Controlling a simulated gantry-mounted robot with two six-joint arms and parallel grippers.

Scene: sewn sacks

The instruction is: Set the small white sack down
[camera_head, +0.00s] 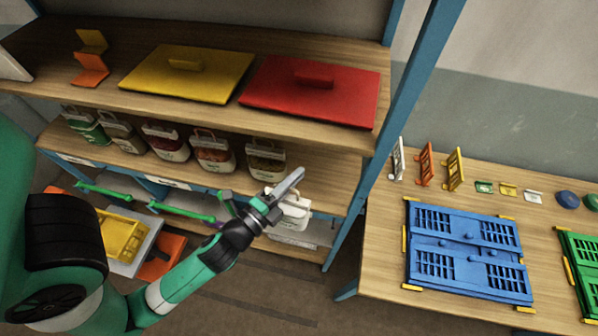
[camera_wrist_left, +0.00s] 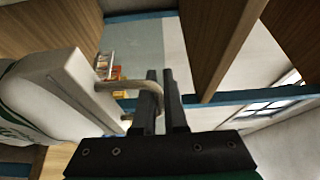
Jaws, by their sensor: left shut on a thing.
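The small white sack (camera_head: 291,212) hangs at the front right end of the middle shelf, partly hidden behind my left gripper (camera_head: 287,187). I cannot tell whether its base touches the shelf board. In the left wrist view the sack (camera_wrist_left: 48,95) fills the left side, with green print on its face. Its loop handle (camera_wrist_left: 118,84) passes between the fingers of my left gripper (camera_wrist_left: 162,75), which is shut on it. My right gripper is not in view.
Several filled sacks (camera_head: 212,155) stand in a row on the middle shelf (camera_head: 318,180), left of the white sack. A blue post (camera_head: 385,125) rises at the right. The upper shelf holds a yellow panel (camera_head: 200,75) and a red panel (camera_head: 315,95). A table (camera_head: 375,235) with blue panels stands right.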

